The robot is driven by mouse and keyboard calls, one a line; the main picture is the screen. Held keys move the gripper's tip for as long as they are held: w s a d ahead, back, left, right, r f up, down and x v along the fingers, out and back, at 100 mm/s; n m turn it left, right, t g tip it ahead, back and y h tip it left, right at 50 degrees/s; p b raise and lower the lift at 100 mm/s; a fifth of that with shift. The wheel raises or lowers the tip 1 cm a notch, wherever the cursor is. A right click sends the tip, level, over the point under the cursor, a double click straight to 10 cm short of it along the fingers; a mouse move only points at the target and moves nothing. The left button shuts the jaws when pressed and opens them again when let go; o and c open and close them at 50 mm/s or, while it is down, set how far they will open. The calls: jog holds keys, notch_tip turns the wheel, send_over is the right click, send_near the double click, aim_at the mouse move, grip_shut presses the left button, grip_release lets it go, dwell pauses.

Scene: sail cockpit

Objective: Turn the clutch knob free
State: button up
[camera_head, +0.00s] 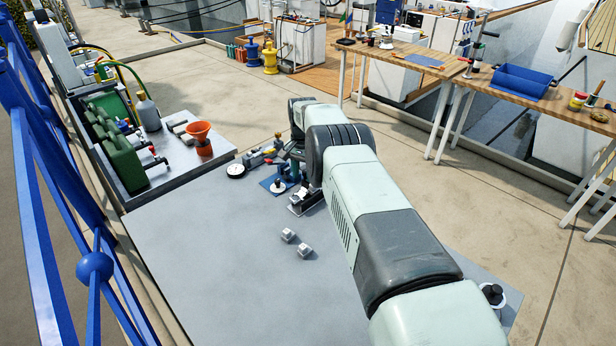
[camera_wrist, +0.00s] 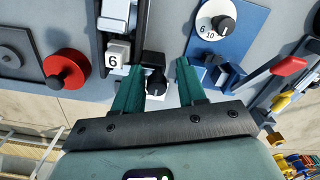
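In the wrist view a small black knob with a white pointer mark (camera_wrist: 156,86) sits between the fingers of my gripper (camera_wrist: 158,66). It may be the clutch knob; no label confirms this. The two green fingers are apart, one on each side of it, with visible gaps. A black block (camera_wrist: 153,59) lies just beyond the knob. A second black knob (camera_wrist: 226,25) is on a white dial marked 6 and 10 (camera_wrist: 206,22), on a blue plate to the right. In the head view my arm hides the gripper and the small knob.
A white block marked 6 (camera_wrist: 118,55) is close beside the left finger. A red round knob (camera_wrist: 66,66) is farther left; a red-handled lever (camera_wrist: 288,66) is at right. Two small pale blocks (camera_head: 296,243) lie on the grey table (camera_head: 210,270), otherwise largely clear in front.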

jog(key=shift+w+d, duration=0.1)
jog(key=shift+d, duration=0.15)
